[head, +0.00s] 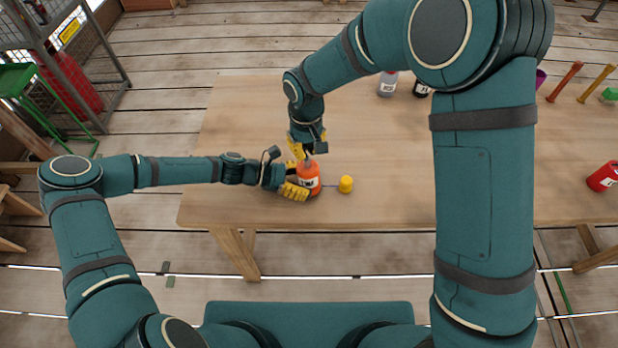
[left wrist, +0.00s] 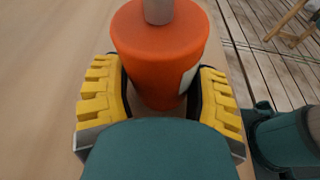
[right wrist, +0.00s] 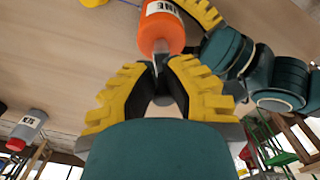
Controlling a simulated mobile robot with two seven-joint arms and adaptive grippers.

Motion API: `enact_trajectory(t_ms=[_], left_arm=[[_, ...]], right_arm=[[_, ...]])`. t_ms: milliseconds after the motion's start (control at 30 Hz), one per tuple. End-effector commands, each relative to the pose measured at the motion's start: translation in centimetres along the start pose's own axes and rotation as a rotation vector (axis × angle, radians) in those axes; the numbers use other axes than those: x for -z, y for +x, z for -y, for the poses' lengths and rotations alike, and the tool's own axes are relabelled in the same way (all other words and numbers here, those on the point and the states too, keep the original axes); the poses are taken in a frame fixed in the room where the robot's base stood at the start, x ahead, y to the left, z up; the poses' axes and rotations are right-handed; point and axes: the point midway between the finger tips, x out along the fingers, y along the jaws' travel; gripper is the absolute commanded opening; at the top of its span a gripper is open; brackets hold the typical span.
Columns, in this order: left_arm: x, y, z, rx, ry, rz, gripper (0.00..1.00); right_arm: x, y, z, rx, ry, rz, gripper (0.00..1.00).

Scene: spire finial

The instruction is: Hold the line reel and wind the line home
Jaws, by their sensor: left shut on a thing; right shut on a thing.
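The line reel (head: 309,179) is an orange cylinder with a white label, upright near the table's front edge. My left gripper (head: 297,184) is shut around its body from the left; in the left wrist view the yellow fingers flank the orange body (left wrist: 160,55). A grey knob (left wrist: 158,10) stands on the reel's top. My right gripper (head: 306,150) reaches down from above and is shut on this knob, its fingertips meeting there in the right wrist view (right wrist: 161,62).
The wooden table (head: 380,140) is bare around the reel. A grey bottle (head: 387,84) and a dark one (head: 421,90) stand at the back. A red can (head: 603,177) lies at the right. Red (head: 564,82) and yellow (head: 597,84) rods are at the back right.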

Motion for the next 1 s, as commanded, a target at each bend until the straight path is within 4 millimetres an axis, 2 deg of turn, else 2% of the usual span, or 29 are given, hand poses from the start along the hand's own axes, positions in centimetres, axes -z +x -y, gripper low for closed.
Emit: enact_trajectory(t_ms=[1000], left_arm=[[0.02,-0.01,0.02,0.000,0.001,0.000,0.42]], right_arm=[[-0.37,0.00,-0.99,-0.001,0.002,0.000,0.00]])
